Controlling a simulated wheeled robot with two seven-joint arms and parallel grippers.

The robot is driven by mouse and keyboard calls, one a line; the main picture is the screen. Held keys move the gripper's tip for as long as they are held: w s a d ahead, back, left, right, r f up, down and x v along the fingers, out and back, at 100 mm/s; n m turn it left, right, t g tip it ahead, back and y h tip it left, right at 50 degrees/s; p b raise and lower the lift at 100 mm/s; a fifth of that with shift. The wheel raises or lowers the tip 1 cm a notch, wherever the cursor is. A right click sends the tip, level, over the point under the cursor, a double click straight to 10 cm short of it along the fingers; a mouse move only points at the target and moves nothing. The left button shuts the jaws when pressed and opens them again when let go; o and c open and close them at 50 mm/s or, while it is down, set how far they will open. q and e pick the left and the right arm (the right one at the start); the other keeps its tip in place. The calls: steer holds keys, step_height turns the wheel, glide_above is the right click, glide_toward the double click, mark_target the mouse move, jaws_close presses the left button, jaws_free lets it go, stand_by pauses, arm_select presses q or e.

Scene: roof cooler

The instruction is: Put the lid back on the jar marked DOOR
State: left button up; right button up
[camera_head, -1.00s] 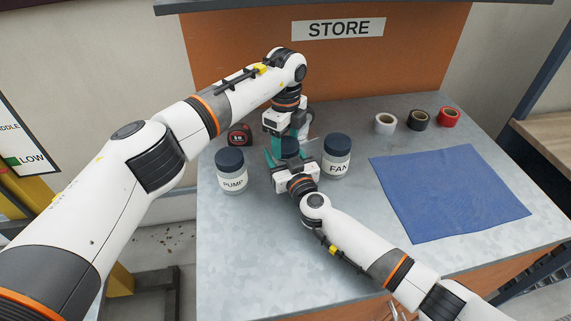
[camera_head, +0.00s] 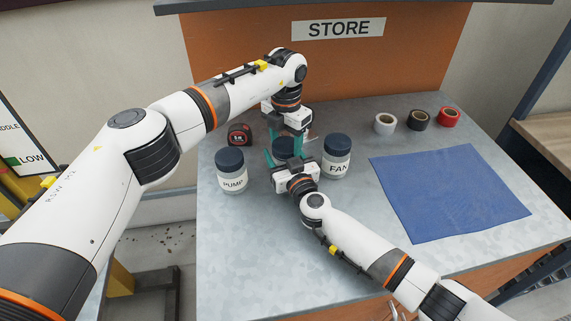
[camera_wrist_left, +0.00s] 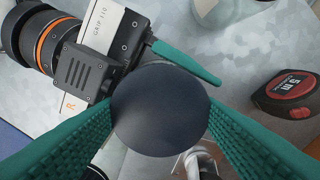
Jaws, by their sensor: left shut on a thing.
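My left gripper (camera_head: 286,145) comes down from above. It is shut on a dark blue round lid (camera_head: 284,148), which fills the middle of the left wrist view (camera_wrist_left: 160,110) between the two green fingers. The jar below is mostly hidden by the lid and my right gripper, and its label cannot be read. It stands between the jars marked PUMP (camera_head: 232,182) and FAN (camera_head: 337,168). Whether the lid is seated cannot be told. My right gripper (camera_head: 284,158) reaches in low from the front, its green fingers around the jar's place; their grip is hidden.
The PUMP and FAN jars wear dark lids close on either side. A tape measure (camera_head: 240,134) lies behind at left. Three tape rolls (camera_head: 419,120) stand at back right. A blue cloth (camera_head: 450,193) covers the right of the metal bench; the front left is bare.

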arm_select(q)
steer(key=o, duration=1)
steer(key=shift+o, duration=0.4)
steer(key=shift+d, duration=0.1)
steer(key=shift+s+d, duration=0.1)
steer(key=shift+s, duration=0.05)
step_height(320, 180, up, 4)
steer(key=shift+f, duration=0.1)
steer(key=shift+r, duration=0.5)
steer(key=shift+f, duration=0.1)
steer(key=shift+c, duration=0.3)
